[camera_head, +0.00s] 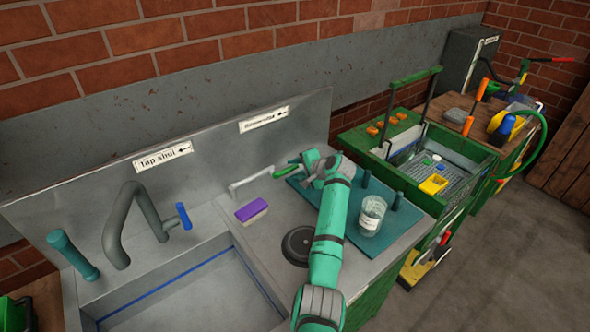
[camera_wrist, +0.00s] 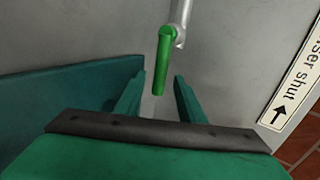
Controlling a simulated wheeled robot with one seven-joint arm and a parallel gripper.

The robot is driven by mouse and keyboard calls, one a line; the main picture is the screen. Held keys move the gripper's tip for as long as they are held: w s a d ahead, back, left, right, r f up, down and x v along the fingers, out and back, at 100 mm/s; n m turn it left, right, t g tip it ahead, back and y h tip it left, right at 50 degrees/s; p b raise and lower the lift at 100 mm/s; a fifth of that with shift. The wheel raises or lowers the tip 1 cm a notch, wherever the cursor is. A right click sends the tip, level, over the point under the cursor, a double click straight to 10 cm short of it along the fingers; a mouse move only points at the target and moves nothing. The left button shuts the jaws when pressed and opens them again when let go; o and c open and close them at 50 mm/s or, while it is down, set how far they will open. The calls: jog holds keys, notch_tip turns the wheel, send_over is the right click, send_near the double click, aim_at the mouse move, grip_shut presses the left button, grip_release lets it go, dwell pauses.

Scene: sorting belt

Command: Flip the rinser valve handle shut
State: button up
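The rinser valve handle (camera_head: 287,171) is a green lever at the end of a grey pipe by the back panel. In the wrist view the green handle (camera_wrist: 163,62) hangs from the pipe fitting, its free end between my fingertips. My gripper (camera_head: 305,168) is open around that end, with a gap on both sides in the wrist view (camera_wrist: 158,88). The rinser shut label (camera_head: 264,119) is on the back panel, its arrow pointing left in the head view. The label also shows at the right of the wrist view (camera_wrist: 301,80).
A purple-topped sponge (camera_head: 252,208) lies left of the pipe's end. A round dark disc (camera_head: 298,246) is set in the counter. A teal mat (camera_head: 345,247) with upright pegs holds a glass jar (camera_head: 371,215) right of my arm. A tap (camera_head: 128,215) stands over the sink.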

jog(key=shift+w+a+f, duration=0.2)
grip_shut()
